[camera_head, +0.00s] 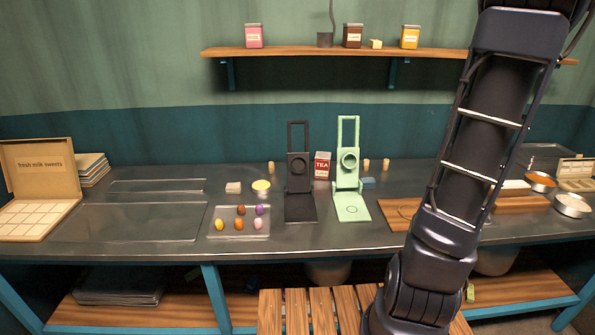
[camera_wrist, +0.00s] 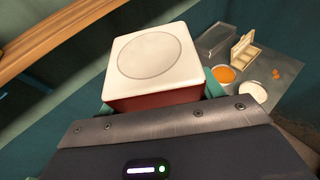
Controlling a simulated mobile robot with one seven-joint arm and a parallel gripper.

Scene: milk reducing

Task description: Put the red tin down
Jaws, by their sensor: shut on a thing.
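A red tin (camera_wrist: 155,98) with a white square lid is held between the teal fingers of my gripper (camera_wrist: 160,92) in the wrist view. The lid faces the camera, and most of the tin's sides are hidden. The held tin is up off the worktop, with the shelf (camera_wrist: 50,38) to its left in that view. My gripper is beyond the top edge of the head view. Another red tin, labelled TEA (camera_head: 322,165), stands on the worktop (camera_head: 330,230) beside the pale green press (camera_head: 347,170) in the head view.
The wall shelf (camera_head: 290,52) carries a pink tin (camera_head: 254,36), a brown tin (camera_head: 352,36) and a yellow tin (camera_head: 410,37), with gaps between them. The black press (camera_head: 299,172) and a tray of coloured sweets (camera_head: 240,222) stand on the worktop. Bowls (camera_head: 573,205) are at right.

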